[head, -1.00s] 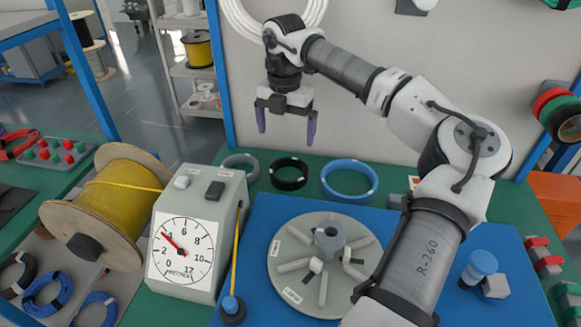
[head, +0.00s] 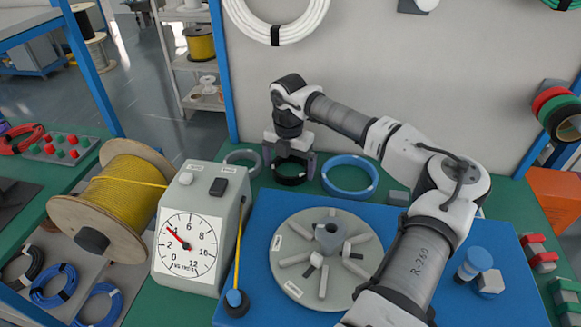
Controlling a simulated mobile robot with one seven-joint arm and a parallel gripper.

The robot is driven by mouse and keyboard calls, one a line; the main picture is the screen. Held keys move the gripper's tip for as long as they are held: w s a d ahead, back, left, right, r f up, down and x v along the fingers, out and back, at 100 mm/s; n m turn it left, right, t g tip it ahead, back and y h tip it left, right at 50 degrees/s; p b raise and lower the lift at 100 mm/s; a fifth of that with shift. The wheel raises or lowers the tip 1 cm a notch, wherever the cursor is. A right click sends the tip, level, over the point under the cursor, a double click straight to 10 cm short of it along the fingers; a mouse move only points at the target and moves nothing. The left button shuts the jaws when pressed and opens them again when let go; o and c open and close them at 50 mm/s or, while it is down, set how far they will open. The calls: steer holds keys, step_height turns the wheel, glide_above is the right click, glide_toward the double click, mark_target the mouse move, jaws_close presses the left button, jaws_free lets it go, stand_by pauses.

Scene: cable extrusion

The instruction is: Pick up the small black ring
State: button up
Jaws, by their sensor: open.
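The small black ring (head: 291,180) lies on the green bench top, between a grey ring (head: 242,158) on its left and a larger blue ring (head: 350,174) on its right. My gripper (head: 290,176) is open and points down over the black ring. Its fingers come down at the left and right of the ring, and the gripper hides the ring's far part. I cannot tell whether the fingers touch the ring or the bench.
A grey meter box (head: 201,228) with a dial stands left of the rings, beside a yellow cable spool (head: 116,200). A round grey turntable (head: 295,244) sits on the blue mat (head: 458,300) in front. A wall (head: 440,85) rises behind.

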steer(key=shift+c, duration=0.3)
steer(key=c, duration=0.6)
steer(key=shift+c, duration=0.2)
